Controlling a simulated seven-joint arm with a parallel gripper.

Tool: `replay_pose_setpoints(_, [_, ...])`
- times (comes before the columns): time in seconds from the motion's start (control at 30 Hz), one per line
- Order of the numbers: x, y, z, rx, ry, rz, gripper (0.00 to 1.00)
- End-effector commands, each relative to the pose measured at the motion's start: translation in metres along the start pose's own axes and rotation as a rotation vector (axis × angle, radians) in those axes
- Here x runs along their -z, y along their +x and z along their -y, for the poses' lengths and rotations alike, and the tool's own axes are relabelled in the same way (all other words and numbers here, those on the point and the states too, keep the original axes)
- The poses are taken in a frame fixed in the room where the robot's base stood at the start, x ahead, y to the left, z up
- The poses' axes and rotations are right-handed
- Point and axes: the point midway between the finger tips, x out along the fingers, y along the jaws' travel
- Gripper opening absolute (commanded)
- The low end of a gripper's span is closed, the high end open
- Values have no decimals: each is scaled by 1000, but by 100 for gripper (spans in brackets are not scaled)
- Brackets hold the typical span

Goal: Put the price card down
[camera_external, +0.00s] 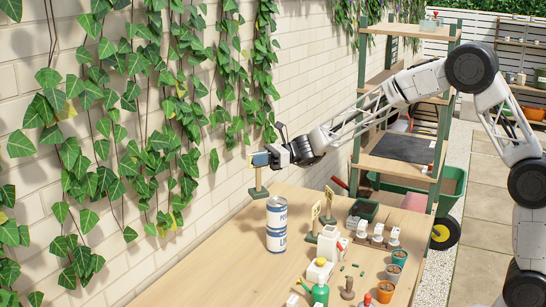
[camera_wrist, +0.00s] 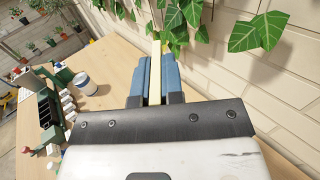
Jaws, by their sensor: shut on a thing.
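The price card (camera_external: 258,179) has a thin wooden post and a dark green foot, and hangs upright below my gripper (camera_external: 260,159). The blue fingers are shut on its upper part and hide most of its face. In the wrist view the card shows as a pale yellow strip (camera_wrist: 156,68) between the fingers (camera_wrist: 154,80). The foot is near the far end of the wooden table (camera_external: 215,262), by the wall. I cannot tell whether it touches the tabletop.
A white and blue can (camera_external: 280,228) stands just in front of the card. Two similar cards (camera_external: 315,217) (camera_external: 329,203) stand to its right. Bottles, small pots (camera_external: 386,291) and a dark tray (camera_external: 364,209) crowd the right side. The ivy-covered brick wall (camera_external: 225,180) is close on the left.

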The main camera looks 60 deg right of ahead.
Motion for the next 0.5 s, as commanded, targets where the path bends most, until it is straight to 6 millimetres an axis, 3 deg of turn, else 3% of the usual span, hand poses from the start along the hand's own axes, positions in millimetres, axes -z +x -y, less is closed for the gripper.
replay_pose_setpoints(0.2, [-1, -63, 43, 140, 0, 0, 0])
replay_pose_setpoints(0.5, [-1, -151, 90, 327, -1, 1, 0])
